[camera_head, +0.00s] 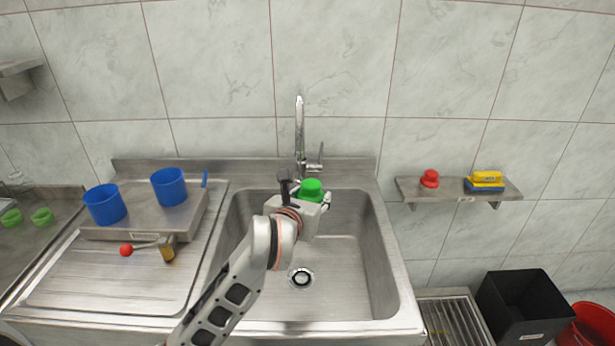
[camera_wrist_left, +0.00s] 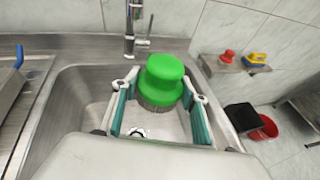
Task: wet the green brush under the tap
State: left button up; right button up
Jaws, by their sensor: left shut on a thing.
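The green brush (camera_head: 311,189) has a round knob and short grey bristles. My left gripper (camera_head: 306,203) is shut on it and holds it over the sink, below the tap. In the left wrist view the green brush (camera_wrist_left: 162,80) is upright between the two fingers, bristles down. The chrome tap (camera_head: 300,135) rises at the back of the sink (camera_head: 345,270); it also shows in the left wrist view (camera_wrist_left: 130,25). No water stream is visible. I cannot tell whether the brush is directly under the spout. My right gripper is not in view.
Two blue cups (camera_head: 106,204) stand on a metal stand at left, with a red-tipped brush (camera_head: 167,248) on the drainboard. A wall shelf (camera_head: 458,189) holds a red brush (camera_head: 430,178) and a yellow-blue sponge (camera_head: 486,181). A black bin (camera_head: 525,308) stands at lower right.

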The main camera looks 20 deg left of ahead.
pick_arm(q)
jog(key=shift+s+d+r+p, duration=0.35)
jog(key=shift+s+r+p, duration=0.5)
jog(key=shift+p, duration=0.05)
jog(key=shift+s+d+r, duration=0.3)
jog(key=shift+s+r, duration=0.3)
jog(key=shift+s, duration=0.15)
jog(key=shift+s+d+r, duration=0.25)
jog(key=shift+s+r, duration=0.3)
jog(key=shift+s, duration=0.15)
